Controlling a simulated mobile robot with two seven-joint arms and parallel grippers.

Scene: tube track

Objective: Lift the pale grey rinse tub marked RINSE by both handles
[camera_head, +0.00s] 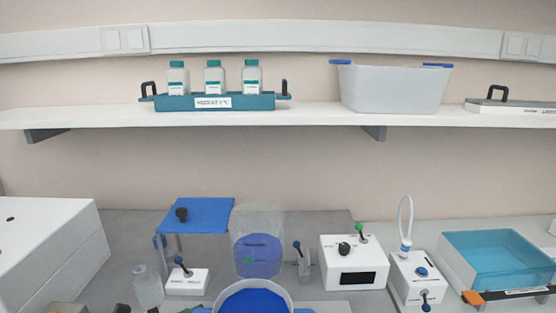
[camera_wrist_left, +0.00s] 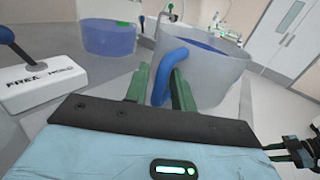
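A pale grey tub (camera_head: 287,292) with blue liquid stands at the bottom centre of the head view, cut off by the picture edge. In the left wrist view the tub (camera_wrist_left: 212,82) has a blue handle (camera_wrist_left: 162,86). No RINSE marking is readable. My left gripper (camera_wrist_left: 160,82) has its green fingers on either side of this handle, closed up against it. The tub's far handle is not clear.
A clear cylinder of blue liquid (camera_head: 258,222) stands behind the tub. White boxes with levers (camera_head: 186,281) and a dark display (camera_head: 352,262) flank it. A blue-filled tray (camera_head: 500,262) is right. The shelf (camera_head: 320,117) holds a bottle rack (camera_head: 172,102) and another blue-handled tub (camera_head: 395,88).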

